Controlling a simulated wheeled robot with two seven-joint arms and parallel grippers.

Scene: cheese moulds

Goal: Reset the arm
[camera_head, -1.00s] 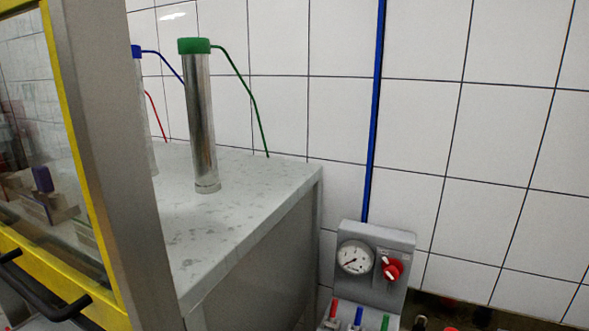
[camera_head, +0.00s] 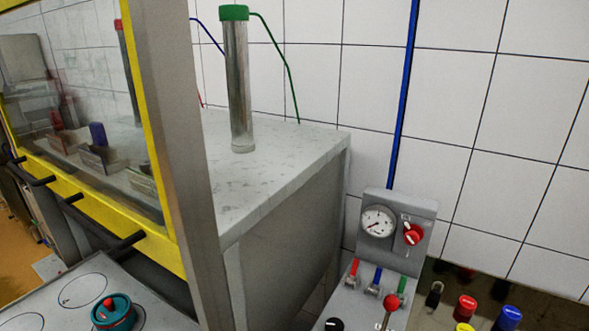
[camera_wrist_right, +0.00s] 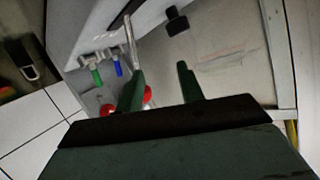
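My right gripper (camera_wrist_right: 160,84) shows in the right wrist view as two dark green fingers, apart, with nothing between them. Beyond its fingers is a grey panel with a green lever (camera_wrist_right: 97,78) and a blue lever (camera_wrist_right: 118,68). Red round parts (camera_wrist_right: 147,95) are partly hidden behind the left finger. Neither gripper shows in the head view. My left gripper is in no view.
In the head view a gauge panel (camera_head: 372,204) stands right of a grey cabinet (camera_head: 275,185) bearing a green-capped cylinder (camera_head: 239,90). A yellow-framed window (camera_head: 158,165) stands left. Coloured caps (camera_head: 465,307) lie lower right.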

